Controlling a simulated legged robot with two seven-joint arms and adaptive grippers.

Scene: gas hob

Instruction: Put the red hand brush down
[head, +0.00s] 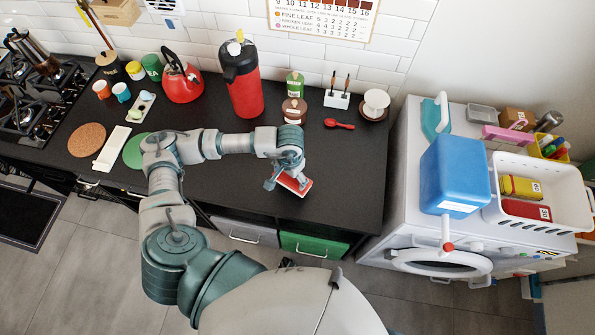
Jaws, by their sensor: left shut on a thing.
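The red hand brush (298,188) shows as a small red block with a pale edge, low over the front part of the dark countertop (229,176). My left gripper (284,180) is shut on it from above and covers part of it. I cannot tell whether the brush touches the countertop or hangs just above it. My right gripper is not in view.
A red spoon (339,124), a brown jar (294,110) and a red flask (243,82) stand or lie behind the gripper. The counter to its right is clear. A white washing machine (400,190) stands beyond the counter's right edge, bearing a blue container (455,170) and a white basket (545,218).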

